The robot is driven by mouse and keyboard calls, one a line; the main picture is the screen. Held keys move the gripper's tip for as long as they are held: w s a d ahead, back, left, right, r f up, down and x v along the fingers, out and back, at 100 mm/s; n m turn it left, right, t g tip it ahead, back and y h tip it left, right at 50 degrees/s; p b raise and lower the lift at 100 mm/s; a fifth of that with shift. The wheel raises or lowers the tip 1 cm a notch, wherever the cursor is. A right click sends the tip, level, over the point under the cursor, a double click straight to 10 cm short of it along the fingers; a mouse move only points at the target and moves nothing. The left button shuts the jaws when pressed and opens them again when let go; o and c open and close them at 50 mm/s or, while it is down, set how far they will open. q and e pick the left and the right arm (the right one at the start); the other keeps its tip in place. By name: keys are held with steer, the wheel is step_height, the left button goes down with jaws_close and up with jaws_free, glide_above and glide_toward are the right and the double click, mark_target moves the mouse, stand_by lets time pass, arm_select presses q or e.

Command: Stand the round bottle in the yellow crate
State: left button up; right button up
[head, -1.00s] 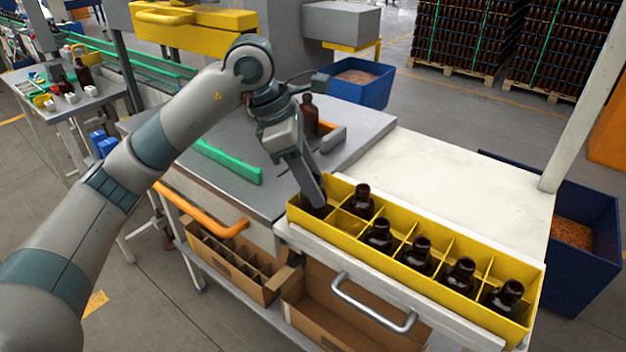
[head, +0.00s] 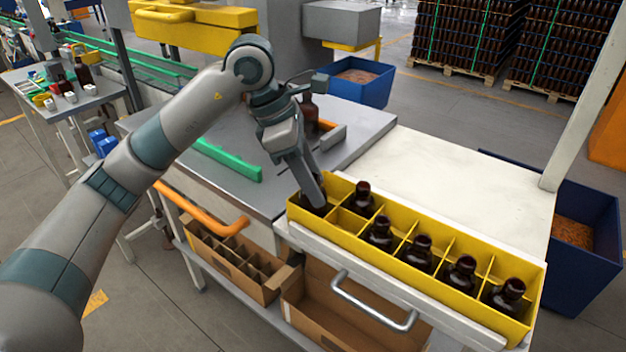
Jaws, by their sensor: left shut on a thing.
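The yellow crate (head: 420,289) stands along the front of the white worktop, divided into compartments. My left gripper (head: 317,200) reaches down into its far-left end, shut on the round bottle (head: 309,208). This dark bottle is in the leftmost part of the crate, mostly hidden by the fingers and the crate wall, so I cannot tell whether it touches the floor. Several dark amber bottles stand upright in other compartments, including one (head: 363,199) just right of the gripper and one (head: 508,294) at the right end. My right gripper is out of view.
Another amber bottle (head: 308,112) stands on the grey table behind my left wrist. A green bar (head: 228,160) and an orange rail (head: 203,211) lie left of the crate. The white worktop (head: 455,190) behind the crate is clear. A blue bin (head: 585,240) stands at the right.

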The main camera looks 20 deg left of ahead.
arm_select(q)
steer(key=shift+f+b, duration=0.3)
steer(key=shift+f, duration=0.1)
steer(key=shift+s+a+f, duration=0.1)
steer(key=o, duration=0.8)
steer(key=shift+a, duration=0.1)
steer(key=o, duration=0.3)
steer(key=shift+s, duration=0.1)
steer(key=shift+o, duration=0.2)
steer(key=shift+f, duration=0.1)
